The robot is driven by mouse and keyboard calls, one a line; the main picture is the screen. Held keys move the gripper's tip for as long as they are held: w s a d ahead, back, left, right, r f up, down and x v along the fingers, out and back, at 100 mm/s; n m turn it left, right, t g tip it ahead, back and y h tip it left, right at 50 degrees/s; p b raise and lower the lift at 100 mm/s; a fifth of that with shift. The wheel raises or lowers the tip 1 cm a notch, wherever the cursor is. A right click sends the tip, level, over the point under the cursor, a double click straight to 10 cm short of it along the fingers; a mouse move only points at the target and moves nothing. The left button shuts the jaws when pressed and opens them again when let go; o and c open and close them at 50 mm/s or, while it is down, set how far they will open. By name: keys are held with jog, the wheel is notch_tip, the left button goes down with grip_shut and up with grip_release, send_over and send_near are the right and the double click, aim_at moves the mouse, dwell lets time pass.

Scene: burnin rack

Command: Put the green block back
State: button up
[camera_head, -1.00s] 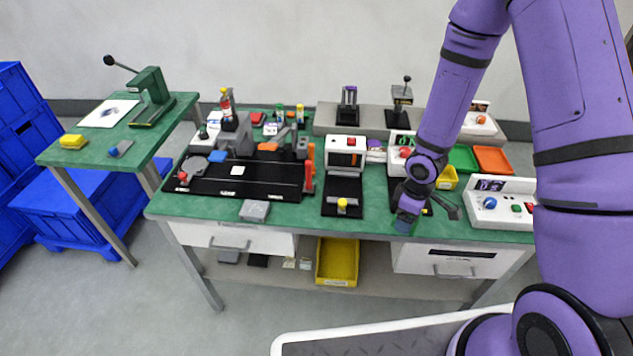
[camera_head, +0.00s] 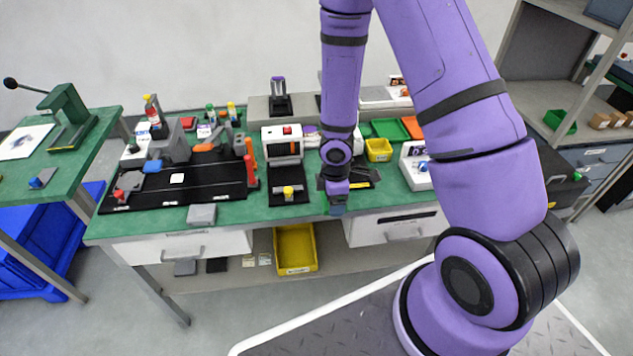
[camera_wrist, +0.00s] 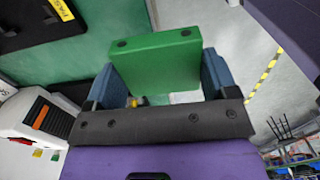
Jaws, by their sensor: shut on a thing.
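The green block (camera_wrist: 155,58) shows large in the wrist view, between the two blue fingers of my gripper (camera_wrist: 167,78). My gripper is shut on it. In the head view my gripper (camera_head: 337,203) hangs down at the front edge of the green workbench (camera_head: 230,212), to the right of the small yellow-topped black stand. The block is small and hard to make out there, at the tip of the gripper.
A black fixture board (camera_head: 215,185) covers the bench's left part. A white unit with a red button (camera_head: 282,146), a yellow bin (camera_head: 378,149) and green and orange trays stand near my arm. A side table (camera_head: 55,160) is at left. A shelf with a green bin (camera_head: 560,122) stands at right.

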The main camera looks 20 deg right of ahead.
jog(key=w, duration=0.7)
jog(key=w+f, duration=0.1)
jog(key=w, duration=0.2)
jog(key=shift+w+d, duration=0.3)
jog(key=shift+d, duration=0.1)
jog(key=shift+f, duration=1.75)
jog(key=shift+f, duration=0.1)
jog(key=o, duration=0.8)
jog(key=shift+o, duration=0.2)
jog(key=s+d+r+m+t+h, duration=0.1)
jog(key=s+r+m, duration=0.15)
jog(key=r, duration=0.95)
jog(key=s+d+r+m+h, duration=0.1)
jog(key=s+r+m, duration=0.15)
jog(key=r, duration=0.95)
jog(key=s+d+r+m+t+h, duration=0.15)
jog(key=s+r, duration=0.25)
jog(key=r, duration=0.8)
jog(key=s+a+r+m+t+y, duration=0.1)
jog(key=s+r+m, duration=0.3)
jog(key=s, duration=0.6)
jog(key=s+a+r+m+t+y, duration=0.1)
jog(key=s+r+m, duration=0.3)
jog(key=s+r, duration=0.4)
jog(key=shift+s+a+r+t+y, duration=0.35)
jog(key=shift+s+y, duration=0.4)
jog(key=shift+s, duration=0.4)
